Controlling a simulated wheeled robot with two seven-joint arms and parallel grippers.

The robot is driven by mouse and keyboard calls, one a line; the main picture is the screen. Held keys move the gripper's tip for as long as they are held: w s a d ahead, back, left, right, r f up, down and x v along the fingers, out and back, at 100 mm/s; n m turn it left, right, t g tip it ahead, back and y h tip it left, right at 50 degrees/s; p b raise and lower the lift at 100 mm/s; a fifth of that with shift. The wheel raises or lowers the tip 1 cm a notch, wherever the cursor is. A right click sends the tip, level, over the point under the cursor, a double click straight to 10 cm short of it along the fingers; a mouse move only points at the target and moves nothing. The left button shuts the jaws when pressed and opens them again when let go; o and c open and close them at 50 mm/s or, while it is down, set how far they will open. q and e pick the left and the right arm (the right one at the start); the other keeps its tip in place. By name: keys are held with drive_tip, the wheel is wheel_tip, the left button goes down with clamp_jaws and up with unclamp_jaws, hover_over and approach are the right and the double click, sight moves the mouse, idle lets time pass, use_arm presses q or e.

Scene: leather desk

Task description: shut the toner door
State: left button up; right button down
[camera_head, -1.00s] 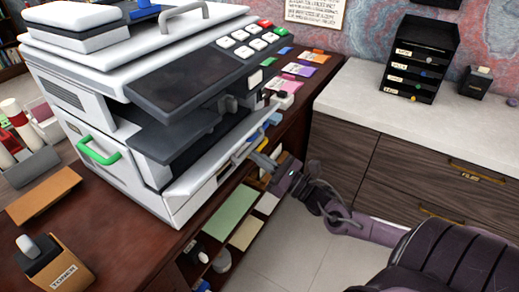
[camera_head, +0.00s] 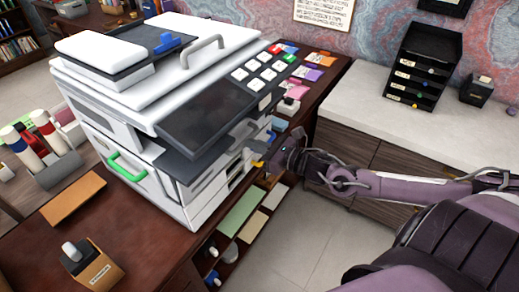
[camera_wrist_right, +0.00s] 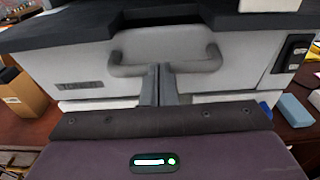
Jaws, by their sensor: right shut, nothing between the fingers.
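The white copier (camera_head: 112,128) stands on the desk. Its toner door (camera_wrist_right: 85,68), with a grey bar handle (camera_wrist_right: 130,62) and a TONER label, fills the middle of the right wrist view. It looks upright and about flush under the dark control panel; a small remaining gap cannot be ruled out. In the head view the front is seen at a steep angle. My right gripper (camera_head: 274,155) is shut and empty at the copier's front. In the wrist view its fingers (camera_wrist_right: 159,76) point at the door by the handle; contact is unclear. My left gripper is not in view.
A box with a white-capped bottle (camera_head: 95,268) and a brown slab (camera_head: 73,197) lie left of the copier. A green side handle (camera_head: 127,168) sticks out. Coloured pads (camera_head: 307,74) lie behind right. A white counter (camera_head: 370,105) stands right, with open floor before it.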

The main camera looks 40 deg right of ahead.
drive_tip(key=shift+w+a+r, duration=0.2)
drive_tip(key=shift+w+r, duration=0.35)
idle(0.4)
